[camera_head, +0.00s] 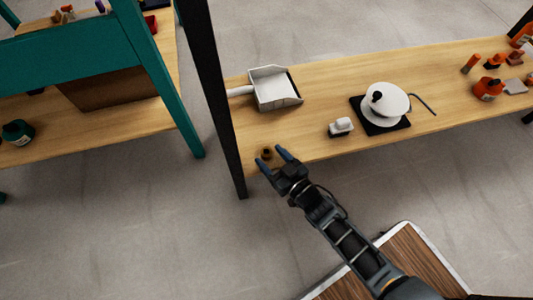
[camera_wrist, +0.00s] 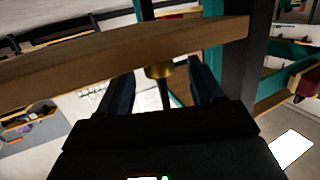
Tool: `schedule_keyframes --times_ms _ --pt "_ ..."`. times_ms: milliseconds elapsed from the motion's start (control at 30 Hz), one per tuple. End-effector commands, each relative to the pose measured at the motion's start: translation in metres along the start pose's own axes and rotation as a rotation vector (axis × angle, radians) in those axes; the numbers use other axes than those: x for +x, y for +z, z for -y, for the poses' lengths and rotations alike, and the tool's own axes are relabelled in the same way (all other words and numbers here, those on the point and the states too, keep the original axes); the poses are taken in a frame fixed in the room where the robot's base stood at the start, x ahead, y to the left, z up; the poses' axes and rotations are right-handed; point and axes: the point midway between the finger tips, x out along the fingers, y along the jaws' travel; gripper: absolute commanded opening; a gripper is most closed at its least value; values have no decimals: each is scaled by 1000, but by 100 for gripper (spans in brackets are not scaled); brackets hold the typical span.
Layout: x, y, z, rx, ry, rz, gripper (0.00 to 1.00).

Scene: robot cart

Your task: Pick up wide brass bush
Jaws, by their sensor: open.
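The wide brass bush (camera_head: 266,153) is a small, dark gold ring near the front left edge of the wooden shelf. In the wrist view a brass-coloured piece (camera_wrist: 158,71) shows between my two fingers, at the edge of a wooden board. My gripper (camera_head: 272,156) is open, with its blue-tipped fingers reaching over the shelf edge towards the bush, one on either side. Whether a finger touches the bush I cannot tell. In the wrist view my gripper (camera_wrist: 163,80) has a clear gap between its fingers.
A dark shelf post (camera_head: 220,100) stands close left of my gripper. A grey dustpan (camera_head: 274,88), a small white object (camera_head: 340,127) and a white round device (camera_head: 392,100) on a black base stand on the shelf (camera_head: 320,85). Orange bottles (camera_head: 488,88) stand at the far right.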

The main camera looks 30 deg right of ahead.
Motion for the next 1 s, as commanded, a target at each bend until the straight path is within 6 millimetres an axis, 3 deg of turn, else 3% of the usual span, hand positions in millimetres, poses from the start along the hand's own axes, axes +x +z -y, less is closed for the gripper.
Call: schedule_keyframes --times_ms 200,433,1000 --pt "29 0 -2 0 1 0 66" --pt "30 -2 -1 0 1 1 66" --pt "29 -2 -1 0 0 1 12"
